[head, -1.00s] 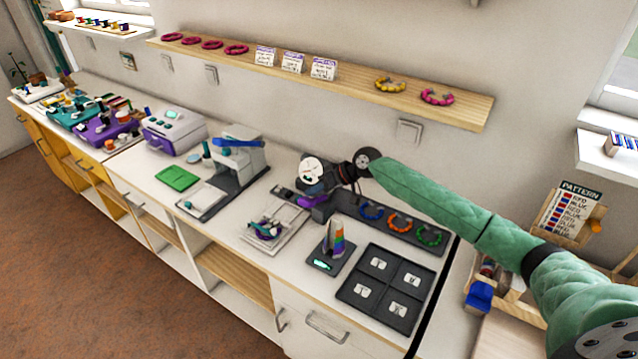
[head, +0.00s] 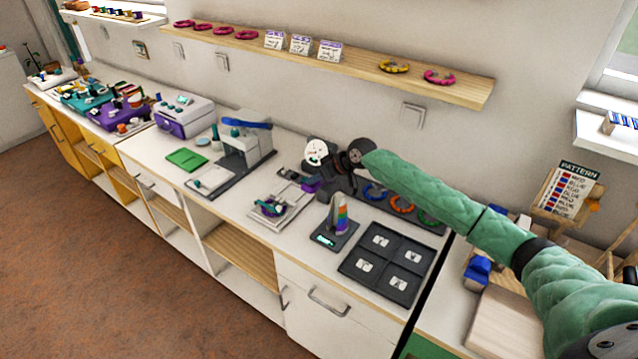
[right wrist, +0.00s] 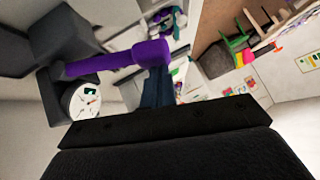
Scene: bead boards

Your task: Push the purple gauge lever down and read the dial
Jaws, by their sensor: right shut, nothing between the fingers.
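The purple gauge lever (right wrist: 115,60) shows in the right wrist view as a purple bar with a thicker end, reaching out from a dark gauge body (right wrist: 75,38). In the head view the lever (head: 311,185) is a small purple piece below the dial. The white round dial (head: 316,152) also shows in the right wrist view (right wrist: 84,100), with a dark display and small coloured marks too small to read. My right gripper (right wrist: 165,124) is shut and empty, close to the lever; contact cannot be told. My left gripper is out of view.
A ring tray (head: 402,202) lies partly behind my right arm. A striped cone stands on a dark base (head: 326,239) in front, beside a dark four-part tray (head: 358,264). A white tray (head: 290,215) with a purple and teal ring is left of these. A wooden shelf (head: 460,93) runs above.

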